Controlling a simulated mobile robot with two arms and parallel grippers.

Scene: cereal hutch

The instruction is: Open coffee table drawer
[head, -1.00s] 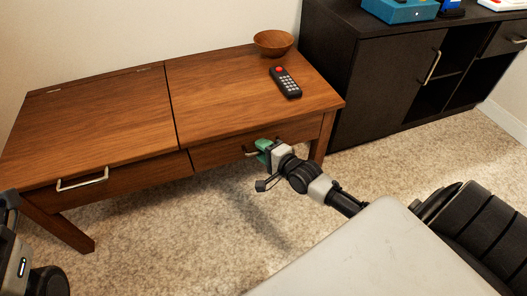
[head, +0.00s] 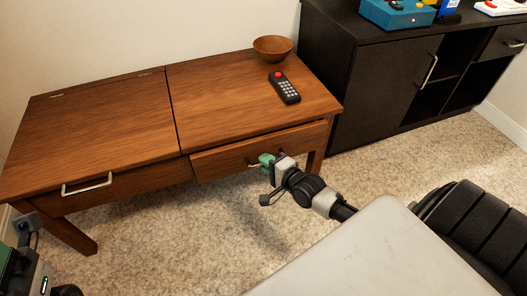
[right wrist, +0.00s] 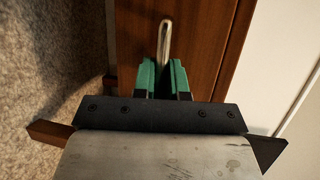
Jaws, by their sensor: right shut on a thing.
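The wooden coffee table (head: 90,125) stands against the wall in the head view. Its right drawer (head: 222,161) is pulled out a little, with a gap showing along its top edge. My right gripper (head: 264,162) is shut on the right drawer's handle (right wrist: 165,40); the green fingers (right wrist: 163,78) lie on either side of the handle in the right wrist view. The left drawer (head: 130,180) is shut, with its pale handle (head: 87,185) free. Part of my left arm shows at the lower left edge, but its fingertips cannot be made out.
A wooden bowl (head: 273,48) and a black remote (head: 284,87) sit on the tabletop's right half. A dark cabinet (head: 385,85) stands close to the table's right side. The carpet (head: 190,230) before the table is clear.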

